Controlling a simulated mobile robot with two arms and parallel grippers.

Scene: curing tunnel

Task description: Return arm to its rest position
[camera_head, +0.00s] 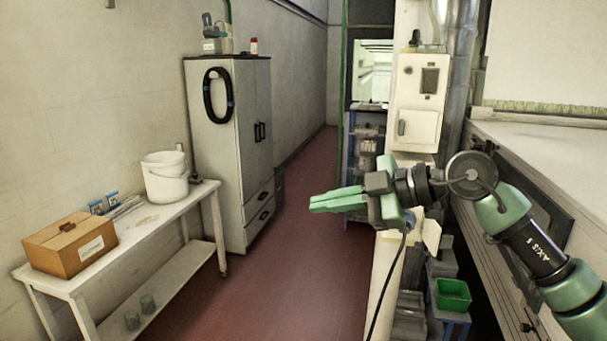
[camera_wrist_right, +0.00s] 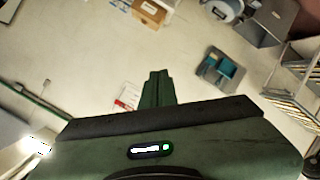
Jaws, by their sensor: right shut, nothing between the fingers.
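My right gripper (camera_head: 338,201) is at the centre right of the head view, on my green arm that comes in from the right. Its green fingers point left over the aisle and hold nothing. The gripper stands clear of the cabinet and the bench. My left gripper does not show in the head view.
A white bench (camera_head: 165,232) at left carries a brown box (camera_head: 72,247) and a white bucket (camera_head: 166,180). A grey cabinet (camera_head: 236,150) stands behind. A white machine (camera_head: 550,160) and bins, one a green bin (camera_head: 453,294), are at right. The red floor (camera_head: 290,290) between is clear.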

